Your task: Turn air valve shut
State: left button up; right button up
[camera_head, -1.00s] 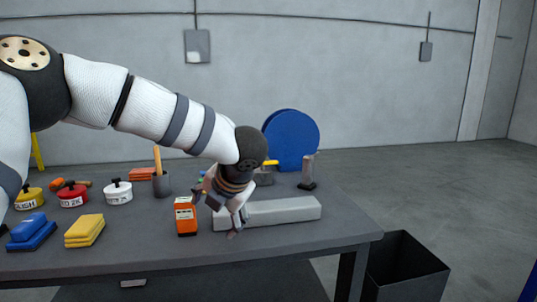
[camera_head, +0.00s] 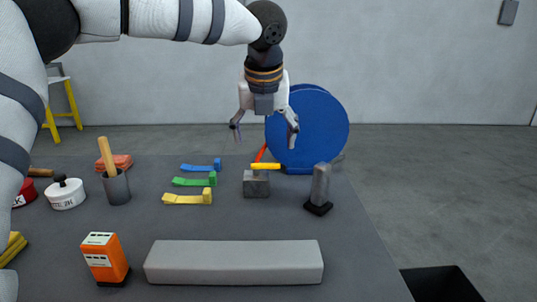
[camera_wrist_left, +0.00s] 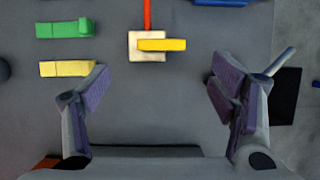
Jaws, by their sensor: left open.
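The air valve is a small grey block (camera_head: 256,186) on the table with a yellow lever handle (camera_head: 266,166) on top. A red hose (camera_head: 260,152) runs from behind it toward the blue reel. In the left wrist view the lever (camera_wrist_left: 163,45) lies crosswise, pointing right over the pale block (camera_wrist_left: 135,53), beyond the fingertips. My left gripper (camera_head: 264,131) is open and empty, pointing down above the table around the valve's line. Its two purple-padded fingers (camera_wrist_left: 160,92) are wide apart in the wrist view and touch nothing. My right gripper is out of view.
A blue reel (camera_head: 312,130) stands behind the valve. A grey post (camera_head: 319,187) on a dark base is close at its right. Blue, green and yellow strips (camera_head: 188,197) lie at its left.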

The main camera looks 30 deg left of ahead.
aim_at(265, 164)
pick_arm(q)
jog(key=x, duration=0.7)
jog(key=shift+w+f, duration=0.1)
jog(key=shift+f, duration=0.15)
jog(key=shift+c, duration=0.5)
jog(key=c, duration=1.1)
